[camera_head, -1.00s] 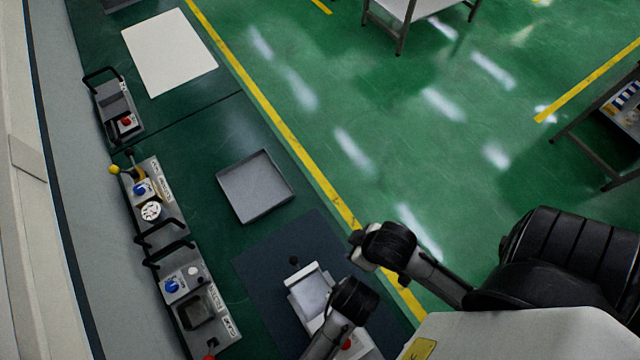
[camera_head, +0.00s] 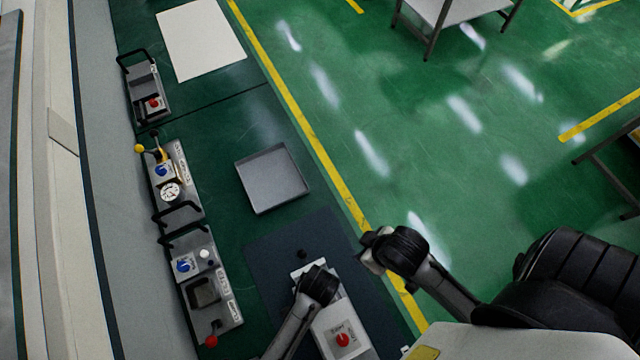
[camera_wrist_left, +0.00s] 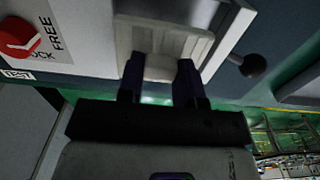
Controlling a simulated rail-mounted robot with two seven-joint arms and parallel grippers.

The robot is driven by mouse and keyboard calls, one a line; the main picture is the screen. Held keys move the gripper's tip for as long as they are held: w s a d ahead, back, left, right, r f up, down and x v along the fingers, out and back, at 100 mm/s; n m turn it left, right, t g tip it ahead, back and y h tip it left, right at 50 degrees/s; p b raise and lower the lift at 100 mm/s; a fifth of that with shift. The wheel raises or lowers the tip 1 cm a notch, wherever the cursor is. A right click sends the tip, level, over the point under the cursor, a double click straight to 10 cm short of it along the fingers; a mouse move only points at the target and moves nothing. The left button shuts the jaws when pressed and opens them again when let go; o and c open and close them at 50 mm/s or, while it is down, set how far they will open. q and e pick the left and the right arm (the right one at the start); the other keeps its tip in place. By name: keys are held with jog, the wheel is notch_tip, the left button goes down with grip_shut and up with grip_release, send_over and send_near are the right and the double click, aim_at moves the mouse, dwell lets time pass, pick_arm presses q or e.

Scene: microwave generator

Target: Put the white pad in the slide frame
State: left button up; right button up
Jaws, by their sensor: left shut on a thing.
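The slide frame shows in the left wrist view (camera_wrist_left: 165,35) as a pale recessed tray on a light-grey device, with a black ball knob (camera_wrist_left: 255,66) at its side. My left gripper (camera_wrist_left: 159,75) is shut on the white pad (camera_wrist_left: 160,68), between its two dark fingers at the frame's near edge. Whether the pad touches the frame cannot be told. In the head view, my left gripper (camera_head: 312,278) covers most of the frame on the dark mat. My right gripper (camera_head: 371,252) is off to the right, over the table edge, its fingers too small to read.
The device has a red FREE/LOCK dial (camera_head: 342,339). An empty grey tray (camera_head: 272,178) lies beyond the dark mat (camera_head: 265,250). Control boxes with handles and knobs (camera_head: 205,285) line the left side. A white sheet (camera_head: 200,40) lies at the back.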

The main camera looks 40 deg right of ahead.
pick_arm(q)
jog(key=shift+w+f, duration=0.15)
jog(key=shift+f, duration=1.95)
jog(key=shift+f, duration=0.2)
jog(key=o, duration=0.9)
jog(key=shift+r, duration=0.1)
jog(key=shift+r, duration=0.2)
notch_tip(320, 180, up, 12)
jog(key=shift+f, duration=0.1)
